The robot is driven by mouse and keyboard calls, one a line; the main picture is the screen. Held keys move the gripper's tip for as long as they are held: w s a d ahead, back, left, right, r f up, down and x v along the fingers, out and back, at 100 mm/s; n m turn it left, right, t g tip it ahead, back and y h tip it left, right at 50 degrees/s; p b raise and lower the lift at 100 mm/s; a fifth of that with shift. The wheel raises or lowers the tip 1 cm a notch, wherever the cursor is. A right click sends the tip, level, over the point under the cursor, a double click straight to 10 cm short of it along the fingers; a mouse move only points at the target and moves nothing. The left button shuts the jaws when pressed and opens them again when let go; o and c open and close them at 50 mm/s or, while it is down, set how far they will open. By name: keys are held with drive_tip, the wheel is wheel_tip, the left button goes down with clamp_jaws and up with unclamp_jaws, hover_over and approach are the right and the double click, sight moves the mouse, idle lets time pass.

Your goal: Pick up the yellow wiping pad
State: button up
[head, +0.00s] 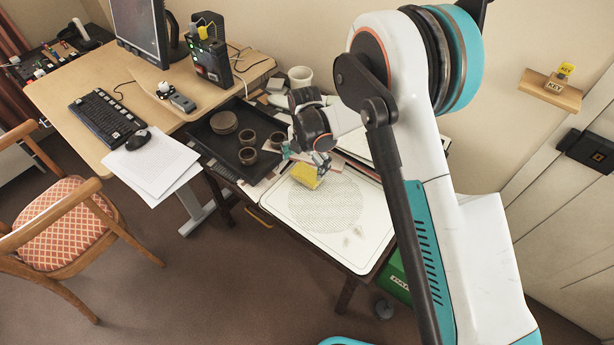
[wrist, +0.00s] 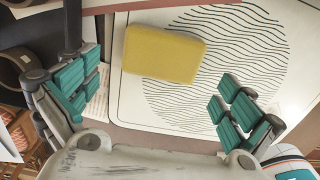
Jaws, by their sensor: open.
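The yellow wiping pad (head: 306,176) lies on a white board with a round wavy-line pattern, near the board's far left edge. In the wrist view the yellow pad (wrist: 164,54) shows whole, beyond and between my fingers. My gripper (head: 318,163) is just above and beside the pad in the head view. In the wrist view my gripper (wrist: 150,98) is open, its teal-padded fingers wide apart and nothing between the tips. A gap shows between the fingers and the pad, though its depth is hard to tell.
The white board (head: 345,238) covers the near side table. A dark tray (head: 213,146) with several brown cups stands to its left, and a white mug (head: 300,77) stands behind. A desk (head: 60,88) with keyboard and monitor, and a chair (head: 65,222), are at left.

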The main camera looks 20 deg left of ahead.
sight(307, 172)
drive_tip(key=f, duration=0.1)
drive_tip(key=f+b, duration=0.1)
drive_tip(key=f, duration=0.1)
drive_tip(key=f+b, duration=0.1)
drive_tip(key=f, duration=0.1)
drive_tip(key=shift+w+d, duration=0.2)
drive_tip(key=shift+w, duration=0.05)
drive_tip(key=shift+r, duration=0.1)
drive_tip(key=c, duration=1)
drive_tip(key=shift+c, duration=0.2)
wheel_tip(307, 172, up, 20)
drive_tip(key=p, duration=0.6)
